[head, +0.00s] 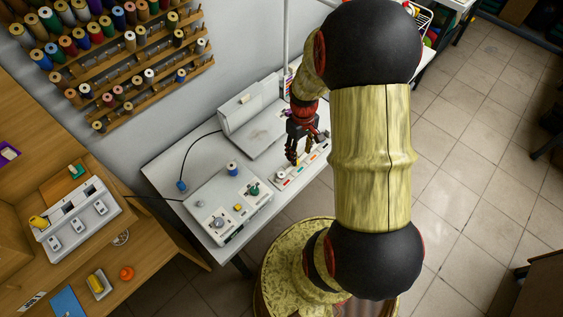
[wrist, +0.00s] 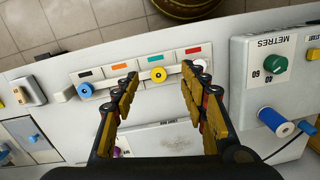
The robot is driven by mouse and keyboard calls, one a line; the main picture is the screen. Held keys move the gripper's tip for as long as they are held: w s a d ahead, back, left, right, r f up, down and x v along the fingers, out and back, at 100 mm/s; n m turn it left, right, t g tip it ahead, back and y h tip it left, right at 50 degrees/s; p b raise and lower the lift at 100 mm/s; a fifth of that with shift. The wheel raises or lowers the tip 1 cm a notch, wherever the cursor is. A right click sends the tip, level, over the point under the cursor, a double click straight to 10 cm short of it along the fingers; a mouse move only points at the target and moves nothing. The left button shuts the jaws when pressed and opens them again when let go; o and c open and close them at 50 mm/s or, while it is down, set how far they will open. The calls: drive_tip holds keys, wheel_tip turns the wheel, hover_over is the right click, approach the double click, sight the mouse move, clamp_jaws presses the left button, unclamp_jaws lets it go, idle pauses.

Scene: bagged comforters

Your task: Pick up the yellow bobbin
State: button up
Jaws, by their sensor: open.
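The yellow bobbin (wrist: 158,75) shows in the wrist view as a small yellow disc with a pale centre, on a pale strip with coloured labels (wrist: 112,84). My gripper (wrist: 160,77) is open and empty, with one fingertip on each side of the bobbin in the picture. I cannot tell how far above it the fingertips are. In the head view my gripper (head: 300,158) hangs over the labelled strip (head: 312,163), and the bobbin cannot be made out there.
A blue bobbin (wrist: 85,90) sits farther left on the strip. A dial panel (wrist: 270,45) and a blue spool (wrist: 276,122) stand to the right. In the head view, a thread rack (head: 130,55) hangs on the wall and a wooden desk (head: 150,245) is at left.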

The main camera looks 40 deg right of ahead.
drive_tip(key=shift+w+d+r+n, duration=0.1)
drive_tip(key=shift+w+d+n, duration=0.1)
drive_tip(key=shift+w+n, duration=0.3)
drive_tip(key=shift+w+d+r+n, duration=0.1)
drive_tip(key=shift+w+d+n, duration=0.05)
drive_tip(key=shift+w+n, duration=0.35)
drive_tip(key=f+b, duration=0.1)
drive_tip(key=f, duration=0.3)
drive_tip(key=f+b, duration=0.1)
drive_tip(key=f, duration=0.2)
drive_tip(key=shift+a+f+b, duration=0.2)
drive_tip(key=shift+f+b, duration=0.15)
drive_tip(key=shift+c, duration=0.9)
drive_tip(key=c, duration=0.7)
